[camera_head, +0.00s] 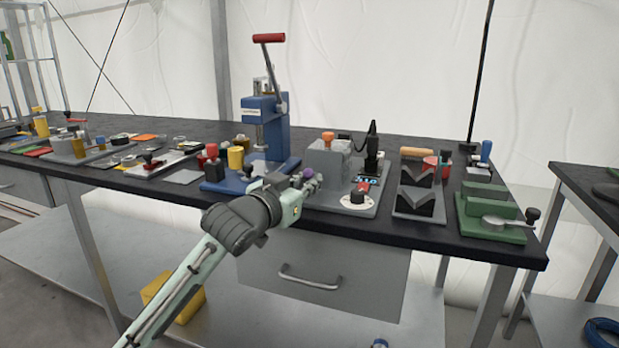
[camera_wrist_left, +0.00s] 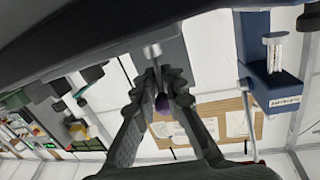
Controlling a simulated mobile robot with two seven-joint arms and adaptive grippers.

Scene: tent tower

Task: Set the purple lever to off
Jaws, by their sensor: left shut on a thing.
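The purple lever shows as a small purple knob (camera_head: 308,172) at the left side of a grey block fixture (camera_head: 328,158) on the bench. In the left wrist view, the purple knob (camera_wrist_left: 162,103) shows between the fingers, with a short metal rod (camera_wrist_left: 152,51) beyond the tips. My left gripper (camera_head: 311,184) reaches in from the lower left and is shut on the purple lever; its fingers also show in the left wrist view (camera_wrist_left: 163,82). The fingers partly hide the lever, so its setting cannot be told. My right gripper is not in view.
A blue press (camera_head: 265,112) with a red handle stands left of the fixture. A red knob (camera_head: 359,188) on a white dial is close on the right. Dark V-blocks (camera_head: 417,201) and a green fixture (camera_head: 487,228) stand further right. The bench's front edge is below the gripper.

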